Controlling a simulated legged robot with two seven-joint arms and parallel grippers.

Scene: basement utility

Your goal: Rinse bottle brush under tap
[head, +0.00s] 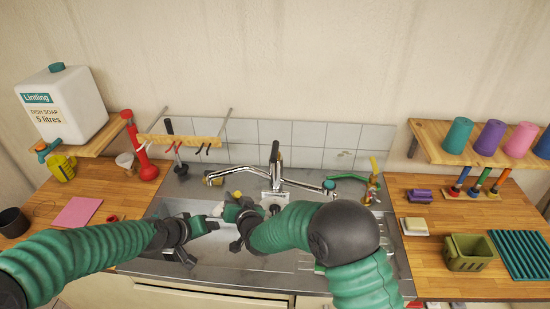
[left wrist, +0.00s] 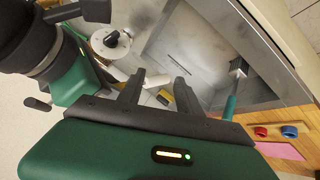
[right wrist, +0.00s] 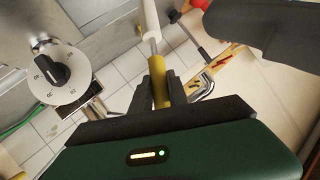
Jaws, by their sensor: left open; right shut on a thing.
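My right gripper (head: 230,210) is shut on the yellow handle of the bottle brush (right wrist: 160,85), over the sink's left part. In the right wrist view the brush's grey shaft and white head extend away from the fingers. My left gripper (head: 208,224) is open and empty, just left of the right one; in the left wrist view its fingers (left wrist: 158,82) are parted. Whether it touches the brush is unclear. The tap (head: 276,165) stands behind the grippers, its spout (head: 212,178) bent left above them. No water flow can be made out.
The steel sink (head: 230,262) has a numbered dial (right wrist: 60,68) near my right gripper. A teal-handled tool (left wrist: 232,95) lies by the basin's edge. A red bottle-like item (head: 146,165) and a pink cloth (head: 77,212) are left; a green basket (head: 468,255) is right.

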